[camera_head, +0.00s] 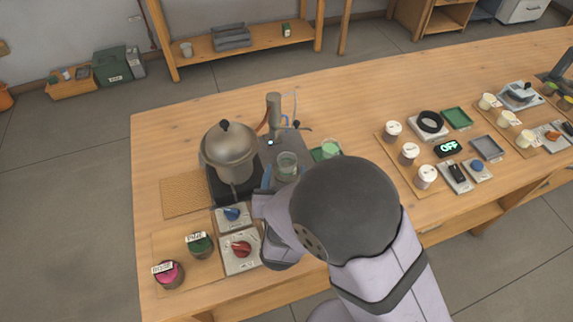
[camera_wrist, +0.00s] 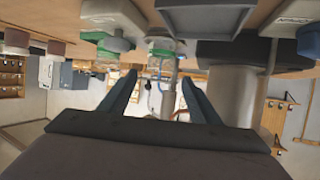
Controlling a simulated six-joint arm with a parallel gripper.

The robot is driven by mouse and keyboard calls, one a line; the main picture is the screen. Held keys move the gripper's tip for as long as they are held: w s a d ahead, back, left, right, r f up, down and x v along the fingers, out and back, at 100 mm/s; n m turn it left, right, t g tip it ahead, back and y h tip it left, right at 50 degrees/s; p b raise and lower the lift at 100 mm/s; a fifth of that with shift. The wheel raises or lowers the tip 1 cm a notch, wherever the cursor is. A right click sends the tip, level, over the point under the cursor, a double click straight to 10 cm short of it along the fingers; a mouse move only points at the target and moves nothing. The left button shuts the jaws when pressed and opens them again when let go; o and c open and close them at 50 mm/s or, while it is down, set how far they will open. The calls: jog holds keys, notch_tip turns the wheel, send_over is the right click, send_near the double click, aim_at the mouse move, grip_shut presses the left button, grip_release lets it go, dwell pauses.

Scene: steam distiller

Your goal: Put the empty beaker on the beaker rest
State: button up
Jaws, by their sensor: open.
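A clear glass beaker (camera_head: 287,166) stands upright on the grey plate of the distiller, just right of the metal boiler. A second beaker (camera_head: 330,148), green-tinted, stands to its right on a green pad (camera_head: 317,155). I cannot tell for sure which beaker is empty, or whether the pad is the beaker rest. My gripper (camera_wrist: 159,78) is open, its two blue fingers spread in the wrist view. Glass and green shapes (camera_wrist: 166,50) show beyond the fingertips there, upside down. In the head view one blue finger shows left of the clear beaker; my arm hides the rest.
The metal boiler (camera_head: 229,152) stands close left of my gripper. A blue knob (camera_head: 232,214), a red knob (camera_head: 240,249) and pink and green jars lie in front. Cups (camera_head: 409,153) and instruments stand to the right.

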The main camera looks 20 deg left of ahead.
jog(key=shift+v, duration=2.4)
jog(key=shift+w+d+g, duration=0.3)
jog(key=shift+w+d, duration=0.05)
jog(key=shift+w, duration=0.15)
jog(key=w+d+g, duration=0.1)
jog(key=w+d+m+g+p, duration=0.1)
jog(key=d, duration=0.1)
jog(key=w+d+f+g, duration=0.1)
jog(key=shift+w+d+h, duration=0.3)
jog(key=shift+d+h, duration=0.1)
jog(key=s+d+r+m+g+h+p, duration=0.1)
jog(key=s+d+g, duration=0.2)
jog(key=d, duration=0.6)
jog(key=s+d+r+m+g+h+p, duration=0.1)
jog(key=s+d+g, duration=0.2)
jog(key=d, duration=0.7)
jog(key=s+d+r+m+g+h+p, duration=0.1)
jog(key=s+d+g+h, duration=0.1)
jog(key=d, duration=0.8)
jog(key=s+g, duration=0.1)
jog(key=s, duration=0.1)
jog(key=shift+s+r, duration=0.3)
jog(key=shift+r, duration=0.1)
